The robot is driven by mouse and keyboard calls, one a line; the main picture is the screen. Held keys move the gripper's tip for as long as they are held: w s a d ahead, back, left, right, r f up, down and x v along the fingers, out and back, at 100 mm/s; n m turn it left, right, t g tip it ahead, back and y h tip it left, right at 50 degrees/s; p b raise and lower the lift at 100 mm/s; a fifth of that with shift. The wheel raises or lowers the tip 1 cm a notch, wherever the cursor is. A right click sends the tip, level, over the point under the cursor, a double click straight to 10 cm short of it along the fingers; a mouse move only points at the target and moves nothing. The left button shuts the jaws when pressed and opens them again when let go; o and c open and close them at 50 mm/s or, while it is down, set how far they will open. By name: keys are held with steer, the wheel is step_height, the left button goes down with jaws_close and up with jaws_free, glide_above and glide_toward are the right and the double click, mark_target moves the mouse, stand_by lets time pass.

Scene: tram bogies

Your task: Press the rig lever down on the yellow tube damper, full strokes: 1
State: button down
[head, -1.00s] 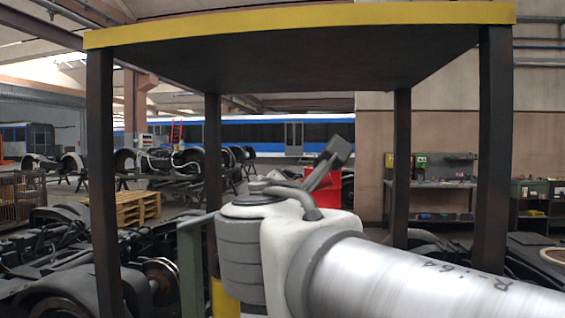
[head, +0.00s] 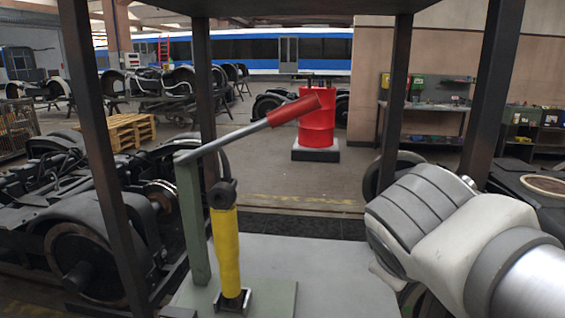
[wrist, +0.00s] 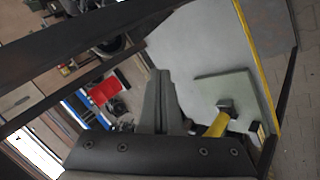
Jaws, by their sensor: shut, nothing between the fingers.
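The yellow tube damper (head: 226,250) stands upright on a green base plate (head: 268,298), with a dark eye at its top. Beside it rises a green post (head: 192,220). The rig lever (head: 240,132) slopes up to the right from the post top, above the damper, and ends in a red grip (head: 294,110). In the wrist view the damper (wrist: 217,125) shows to the right of my gripper (wrist: 160,75), whose fingers are together and empty. In the head view my arm is at the right, apart from the lever; its fingers are hidden there.
Dark posts of a frame (head: 92,150) stand around the grey bench top (head: 330,275). A red drum (head: 317,135) stands on the floor behind. Bogie parts (head: 85,235) lie at the left. The bench top right of the damper is clear.

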steer(key=s+a+f+m+g+y+p, duration=0.2)
steer(key=s+f+m+y, duration=0.1)
steer(key=s+m, duration=0.4)
steer(key=shift+f+m+g+y, duration=0.3)
steer(key=shift+f+m+y, duration=0.15)
steer(key=shift+f, duration=0.45)
steer(key=shift+s+a, duration=0.1)
stand_by(6.3)
